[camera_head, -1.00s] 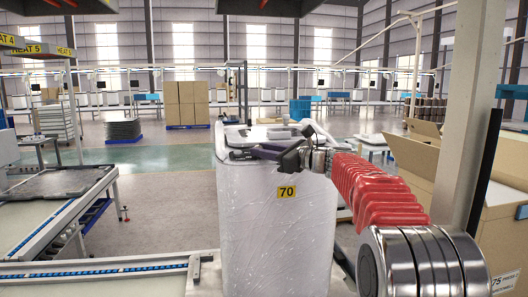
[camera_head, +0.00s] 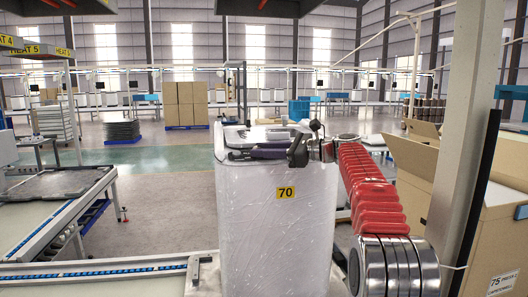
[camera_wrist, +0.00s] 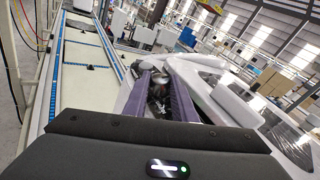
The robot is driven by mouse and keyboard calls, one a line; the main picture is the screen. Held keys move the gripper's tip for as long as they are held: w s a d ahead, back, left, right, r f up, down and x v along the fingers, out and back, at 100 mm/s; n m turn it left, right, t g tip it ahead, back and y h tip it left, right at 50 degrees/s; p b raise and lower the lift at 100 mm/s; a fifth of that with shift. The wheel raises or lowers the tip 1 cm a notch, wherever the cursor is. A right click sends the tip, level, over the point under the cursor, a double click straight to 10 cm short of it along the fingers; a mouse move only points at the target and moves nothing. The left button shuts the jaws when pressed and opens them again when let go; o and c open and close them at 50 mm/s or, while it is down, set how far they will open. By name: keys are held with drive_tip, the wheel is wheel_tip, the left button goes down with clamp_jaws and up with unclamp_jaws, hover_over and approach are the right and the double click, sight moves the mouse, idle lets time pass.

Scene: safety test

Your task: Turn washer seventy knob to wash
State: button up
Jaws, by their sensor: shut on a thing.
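Washer seventy (camera_head: 278,230) is a white body wrapped in clear film with a yellow 70 label on its front, standing in the middle of the head view. My gripper (camera_head: 232,155) reaches in from the right over the washer's top, its dark fingers pointing left and lying close to the front edge of the panel. In the wrist view, my gripper's two purple-grey fingers (camera_wrist: 161,75) stand on either side of a small rounded grey knob (camera_wrist: 158,90), shut on it. Its pointer and markings are too small to read. In the head view the knob is hidden by the fingers.
A steel post (camera_head: 460,130) and an open cardboard box (camera_head: 470,220) stand to the right, close to my arm. A conveyor (camera_head: 75,220) lies to the left. The floor (camera_head: 170,185) between conveyor and washer is clear.

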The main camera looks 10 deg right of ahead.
drive_tip(key=shift+r, duration=0.1)
drive_tip(key=o, duration=1)
drive_tip(key=shift+o, duration=0.2)
drive_tip(key=v, duration=0.7)
drive_tip(key=shift+d, duration=0.25)
drive_tip(key=shift+s, duration=0.15)
